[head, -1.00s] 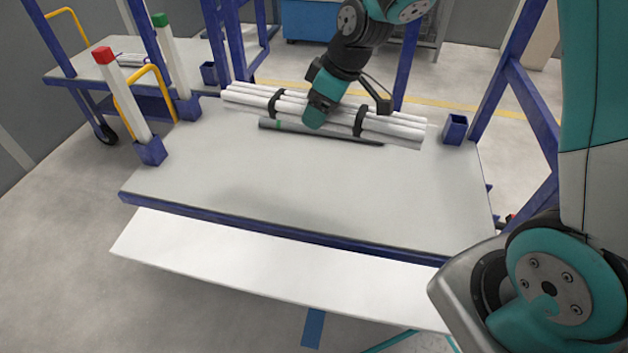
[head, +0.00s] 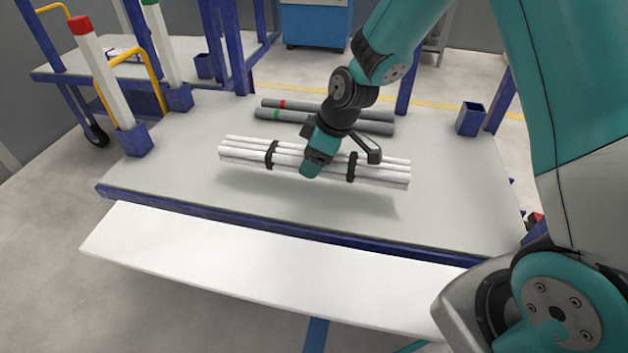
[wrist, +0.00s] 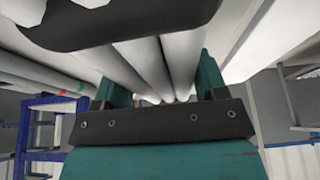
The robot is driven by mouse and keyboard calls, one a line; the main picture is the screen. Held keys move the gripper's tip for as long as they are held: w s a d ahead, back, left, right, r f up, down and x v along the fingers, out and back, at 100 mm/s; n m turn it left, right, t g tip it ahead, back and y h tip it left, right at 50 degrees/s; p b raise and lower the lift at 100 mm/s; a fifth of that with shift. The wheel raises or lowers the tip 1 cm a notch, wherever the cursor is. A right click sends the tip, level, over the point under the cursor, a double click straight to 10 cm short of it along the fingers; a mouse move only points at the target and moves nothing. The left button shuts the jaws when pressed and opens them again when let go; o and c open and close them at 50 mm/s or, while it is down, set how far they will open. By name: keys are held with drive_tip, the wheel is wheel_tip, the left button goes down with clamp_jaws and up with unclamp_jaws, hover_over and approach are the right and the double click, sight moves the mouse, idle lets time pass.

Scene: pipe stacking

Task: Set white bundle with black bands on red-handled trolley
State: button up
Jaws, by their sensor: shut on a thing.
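The white bundle with black bands (head: 230,152) is several white pipes held by two black bands. My gripper (head: 313,160) is shut on it near its middle, between the bands. The bundle hangs level above the grey platform (head: 180,185), with a shadow beneath it. In the wrist view the white pipes (wrist: 148,68) run between the teal jaws of my gripper (wrist: 165,90). A white post with a red cap (head: 80,26) stands at the platform's left edge. I cannot make out a red-handled trolley for certain; a small red part (head: 536,217) shows at the right edge.
Two grey pipes, one red-banded (head: 335,111) and one green-banded (head: 262,114), lie behind the bundle. A green-capped post (head: 160,50) and yellow rails (head: 125,85) stand at left. Blue uprights (head: 405,80) rise behind. A white board (head: 250,270) lies in front.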

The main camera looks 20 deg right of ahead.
sight(314, 185)
drive_tip(key=shift+f+b, duration=0.85)
drive_tip(key=shift+f, duration=1.55)
drive_tip(key=shift+f, duration=0.1)
drive_tip(key=o, duration=1.1)
drive_tip(key=shift+o, duration=0.2)
drive_tip(key=p+v, duration=0.5)
drive_tip(key=v, duration=0.7)
drive_tip(key=shift+w, duration=0.1)
drive_tip(key=s+a+r+m+g, duration=0.1)
drive_tip(key=s+a+r+m, duration=0.1)
drive_tip(key=s+a+r, duration=0.2)
drive_tip(key=s+a+r+m+g, duration=0.1)
drive_tip(key=s+a+r, duration=0.3)
drive_tip(key=s+r, duration=0.7)
drive_tip(key=s+m, duration=0.1)
drive_tip(key=s, duration=0.7)
drive_tip(key=shift+g, duration=0.3)
drive_tip(key=shift+r, duration=0.15)
